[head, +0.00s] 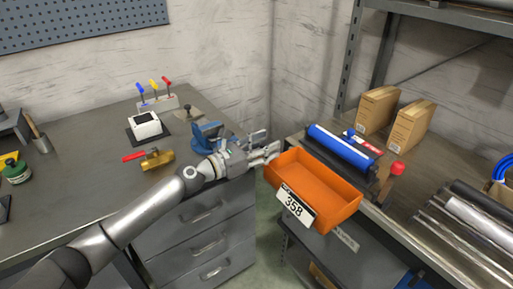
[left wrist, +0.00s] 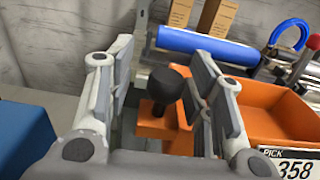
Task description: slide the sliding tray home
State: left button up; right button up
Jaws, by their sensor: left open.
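The orange tray (head: 345,210) is an open, empty-looking bin with a white label reading 358. In the head view it juts out past the left edge of the right-hand bench. It also shows in the left wrist view (left wrist: 275,115) at the right. My left gripper (head: 272,150) is open at the tray's far left corner. In the left wrist view a black knob (left wrist: 166,86) on an orange block (left wrist: 155,125) stands between the open fingers (left wrist: 160,90). I cannot tell whether any finger touches it. My right gripper is not in view.
A blue roller (head: 340,147) lies on the right bench behind the tray, with a red knob (head: 398,168) beside it. Cardboard boxes (head: 410,127) stand farther back. A blue vise (head: 207,135) sits on the left bench close to my arm. A floor gap separates the benches.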

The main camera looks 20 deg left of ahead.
pick_arm(q)
jog(key=v, duration=1.2)
jog(key=shift+a, duration=0.1)
